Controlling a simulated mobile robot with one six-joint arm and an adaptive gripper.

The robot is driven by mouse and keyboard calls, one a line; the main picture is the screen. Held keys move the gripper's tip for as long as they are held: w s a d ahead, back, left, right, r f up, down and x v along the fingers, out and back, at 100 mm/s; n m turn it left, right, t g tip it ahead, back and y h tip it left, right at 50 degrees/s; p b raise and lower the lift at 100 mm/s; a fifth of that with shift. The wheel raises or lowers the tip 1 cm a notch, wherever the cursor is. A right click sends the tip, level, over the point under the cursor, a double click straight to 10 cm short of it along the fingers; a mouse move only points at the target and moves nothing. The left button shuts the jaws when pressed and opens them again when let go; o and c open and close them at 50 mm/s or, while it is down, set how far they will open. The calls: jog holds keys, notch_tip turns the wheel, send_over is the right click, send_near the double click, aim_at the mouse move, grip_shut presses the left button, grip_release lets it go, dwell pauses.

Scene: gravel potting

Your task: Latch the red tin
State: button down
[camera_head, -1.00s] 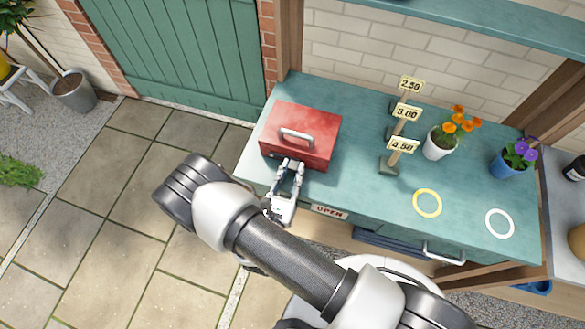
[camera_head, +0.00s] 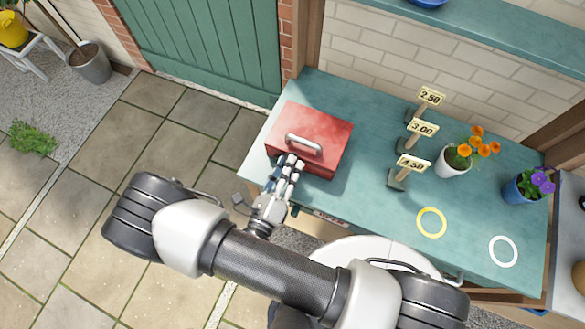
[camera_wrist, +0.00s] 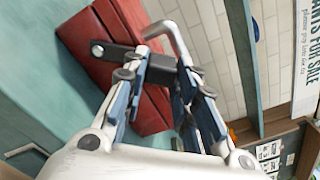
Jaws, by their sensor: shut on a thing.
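The red tin (camera_head: 325,130) stands on the left end of the green bench with its lid down. A silver handle (camera_head: 304,143) shows on its lid. My gripper (camera_head: 289,165) is at the tin's front side, near the upper edge. In the wrist view, the tin (camera_wrist: 85,40) fills the upper left, behind my gripper (camera_wrist: 160,75). A dark latch strip (camera_wrist: 117,51) with a round silver stud crosses the tin's front and runs between my fingers, which are shut on it. The fingers hide part of the latch, so I cannot tell whether it is fastened.
Price signs (camera_head: 423,128) stand to the tin's right on the bench (camera_head: 365,205). Beyond them are a white pot with orange flowers (camera_head: 453,162) and a blue pot with purple flowers (camera_head: 522,190). A yellow ring (camera_head: 431,209) and a white ring (camera_head: 490,252) mark bare bench top.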

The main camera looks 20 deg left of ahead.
jog(key=shift+w+a+r+n, duration=0.1)
jog(key=shift+a+r+n, duration=0.2)
jog(key=shift+a+n, duration=0.7)
jog(key=shift+a+r+n, duration=0.35)
jog(key=shift+a+n, duration=0.1)
jog(key=shift+n, duration=1.1)
jog(key=shift+w+a+r+n, duration=0.1)
jog(key=shift+a+r+n, duration=0.2)
jog(key=shift+a+n, duration=0.7)
jog(key=shift+d+n, duration=0.2)
jog(key=shift+n, duration=0.25)
jog(key=c, duration=1.3)
grip_release()
jog(key=shift+s, duration=0.15)
jog(key=s, duration=0.8)
jog(key=s+a, duration=0.1)
jog(key=s, duration=0.2)
jog(key=shift+s, duration=0.4)
